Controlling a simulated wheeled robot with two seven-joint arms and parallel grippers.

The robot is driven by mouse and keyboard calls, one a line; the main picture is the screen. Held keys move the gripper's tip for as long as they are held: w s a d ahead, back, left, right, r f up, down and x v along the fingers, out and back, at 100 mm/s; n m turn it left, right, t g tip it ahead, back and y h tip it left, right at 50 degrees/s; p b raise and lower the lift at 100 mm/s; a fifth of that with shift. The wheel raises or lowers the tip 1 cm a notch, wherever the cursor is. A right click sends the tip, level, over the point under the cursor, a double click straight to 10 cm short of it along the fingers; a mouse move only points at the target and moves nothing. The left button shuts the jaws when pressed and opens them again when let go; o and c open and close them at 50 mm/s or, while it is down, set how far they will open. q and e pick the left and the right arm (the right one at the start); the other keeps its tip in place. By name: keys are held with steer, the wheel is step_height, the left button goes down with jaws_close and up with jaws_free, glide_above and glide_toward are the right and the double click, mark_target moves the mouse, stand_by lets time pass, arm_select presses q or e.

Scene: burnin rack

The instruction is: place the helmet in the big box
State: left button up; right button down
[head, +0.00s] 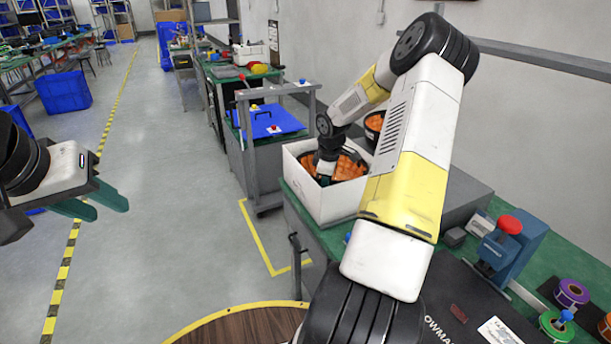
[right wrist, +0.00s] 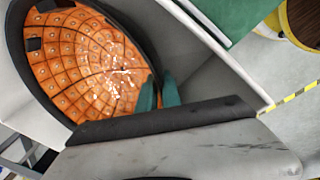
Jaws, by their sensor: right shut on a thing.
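The helmet (head: 350,166) lies upturned in the white big box (head: 322,204), its orange padded inside showing. In the right wrist view the helmet (right wrist: 85,60) fills the left, with its dark rim beside the box wall (right wrist: 205,55). My right gripper (head: 323,180) reaches down into the box. Its green fingers (right wrist: 158,92) are shut on the helmet's rim; the exact contact is partly hidden. My left gripper (head: 100,203) is open and empty over the floor at the left, far from the box.
A second dark round thing with orange inside (head: 375,122) stands behind the box. A blue device with a red knob (head: 509,228) and tape rolls (head: 571,293) are on the green bench at the right. A cart with a blue top (head: 268,122) stands left of the box.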

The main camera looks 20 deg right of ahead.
steer(key=c, duration=1.5)
jaws_free()
steer(key=shift+c, duration=0.2)
steer(key=shift+r, duration=0.1)
step_height(320, 180, up, 12)
steer(key=s, duration=0.2)
steer(key=s+a+r+m, duration=0.2)
steer(key=s+a+r, duration=0.4)
steer(key=a+r, duration=0.25)
steer(key=s+a+r+m+t+y, duration=0.1)
steer(key=s+a+r+m+t, duration=0.1)
steer(key=s+a, duration=0.4)
steer(key=s+a+r+m+t+y, duration=0.1)
steer(key=s+a+r+m, duration=0.4)
steer(key=s, duration=0.9)
steer(key=shift+s+a+r+m+t+y, duration=0.15)
steer(key=shift+a+m+t+y, duration=0.3)
steer(key=shift+a, duration=0.75)
